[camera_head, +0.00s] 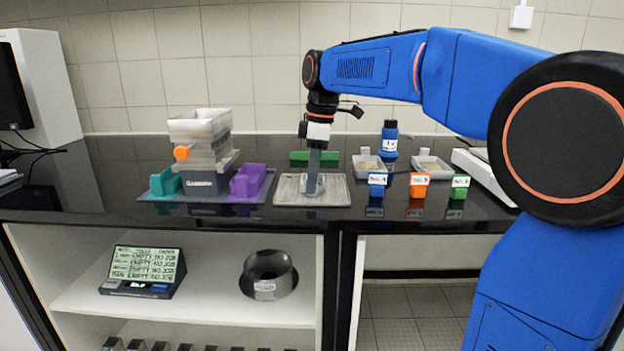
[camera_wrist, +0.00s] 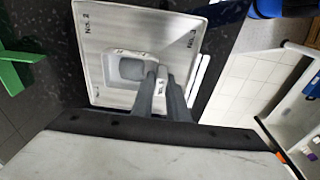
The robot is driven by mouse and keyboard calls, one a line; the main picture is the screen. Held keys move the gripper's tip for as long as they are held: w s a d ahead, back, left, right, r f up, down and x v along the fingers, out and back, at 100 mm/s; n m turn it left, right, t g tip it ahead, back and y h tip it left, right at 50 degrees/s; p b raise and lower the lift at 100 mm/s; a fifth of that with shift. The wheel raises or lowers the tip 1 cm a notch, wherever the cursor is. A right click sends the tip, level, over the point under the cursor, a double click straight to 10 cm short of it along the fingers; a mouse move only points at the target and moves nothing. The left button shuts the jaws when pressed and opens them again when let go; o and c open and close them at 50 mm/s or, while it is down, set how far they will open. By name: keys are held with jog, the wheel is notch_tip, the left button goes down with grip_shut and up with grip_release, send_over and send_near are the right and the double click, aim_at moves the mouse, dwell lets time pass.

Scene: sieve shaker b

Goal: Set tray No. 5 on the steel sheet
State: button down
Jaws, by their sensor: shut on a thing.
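The steel sheet (camera_head: 285,196) lies flat on the dark bench, left of the number tags. In the wrist view, the sheet (camera_wrist: 95,45) is a pale, bordered plate with small lettering at two sides. My gripper (camera_head: 313,186) points down over the middle of the sheet. In the wrist view, my gripper (camera_wrist: 160,90) is shut on a small grey tray (camera_wrist: 132,68). Its number is not readable to me. The tray is at or just above the sheet; I cannot tell whether it touches. The place behind the orange No. 5 tag (camera_head: 418,186) looks empty.
Filled trays stand behind the blue No. 4 tag (camera_head: 377,186) and the green No. 6 tag (camera_head: 459,187). A blue bottle (camera_head: 390,140) is behind them. The sieve shaker (camera_head: 205,150), with teal (camera_head: 165,184) and purple (camera_head: 250,181) bins, is close on the left.

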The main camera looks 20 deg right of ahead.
jog(key=c, duration=1.7)
grip_release()
jog(key=shift+f, duration=0.1)
jog(key=shift+c, duration=0.2)
notch_tip(320, 180, up, 12)
jog(key=d, duration=0.1)
jog(key=shift+s+d, duration=0.15)
jog(key=shift+s, duration=0.1)
